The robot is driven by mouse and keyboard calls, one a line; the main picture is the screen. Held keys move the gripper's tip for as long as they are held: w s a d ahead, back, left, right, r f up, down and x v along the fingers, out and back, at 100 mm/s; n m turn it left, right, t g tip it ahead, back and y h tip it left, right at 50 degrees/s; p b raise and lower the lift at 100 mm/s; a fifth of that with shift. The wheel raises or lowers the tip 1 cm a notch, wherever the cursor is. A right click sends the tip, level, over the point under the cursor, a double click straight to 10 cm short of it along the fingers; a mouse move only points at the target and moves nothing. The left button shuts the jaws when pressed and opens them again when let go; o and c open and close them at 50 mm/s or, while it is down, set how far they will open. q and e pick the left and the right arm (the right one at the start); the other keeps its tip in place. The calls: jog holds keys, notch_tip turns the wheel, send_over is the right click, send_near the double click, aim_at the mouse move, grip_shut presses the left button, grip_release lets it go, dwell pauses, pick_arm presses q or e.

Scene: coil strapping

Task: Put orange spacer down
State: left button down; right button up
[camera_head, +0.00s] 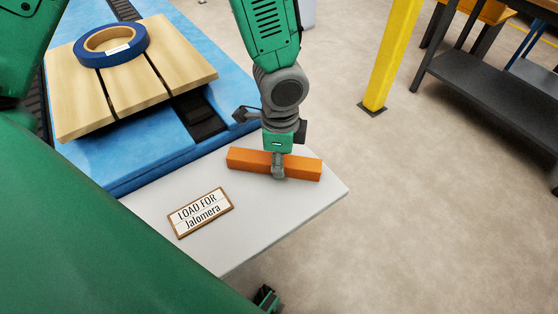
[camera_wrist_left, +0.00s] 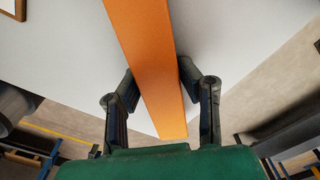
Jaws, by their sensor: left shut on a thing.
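The orange spacer (camera_head: 246,160) is a long square bar over the right part of the light grey table top (camera_head: 160,207). It lies level, at or very near the surface; I cannot tell whether it touches. My left gripper (camera_head: 279,166) comes down from above and is shut on the spacer near its middle. In the left wrist view, the spacer (camera_wrist_left: 152,60) runs between the two dark fingers of the gripper (camera_wrist_left: 152,88), with the pale table top behind it.
A sign reading "LOAD FOR Jalomera" (camera_head: 201,212) lies on the table, left of the spacer. A blue platform (camera_head: 140,160) behind it carries wooden boards (camera_head: 190,72) and a blue coil (camera_head: 134,50). A yellow post (camera_head: 392,55) and dark shelving (camera_head: 490,80) stand at the right.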

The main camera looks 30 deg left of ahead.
aim_at(287, 162)
pick_arm(q)
jog(key=shift+d+r, duration=0.1)
jog(key=shift+d, duration=0.7)
jog(key=c, duration=1.5)
grip_release()
jog(key=shift+d, duration=0.1)
jog(key=o, duration=0.4)
jog(key=shift+a+f, duration=0.2)
jog(key=shift+a, duration=1)
jog(key=r, duration=0.2)
jog(key=d+r+p, duration=0.1)
jog(key=r, duration=0.2)
jog(key=d+r+p, duration=0.1)
jog(key=r, duration=0.2)
jog(key=shift+r, duration=0.2)
jog(key=shift+a+r+p, duration=0.2)
jog(key=shift+r+p, duration=0.45)
jog(key=shift+r, duration=1.4)
pick_arm(e)
jog(key=shift+d+r, duration=0.35)
jog(key=shift+r, duration=0.35)
jog(key=shift+d+r, duration=0.35)
jog(key=shift+r, duration=0.35)
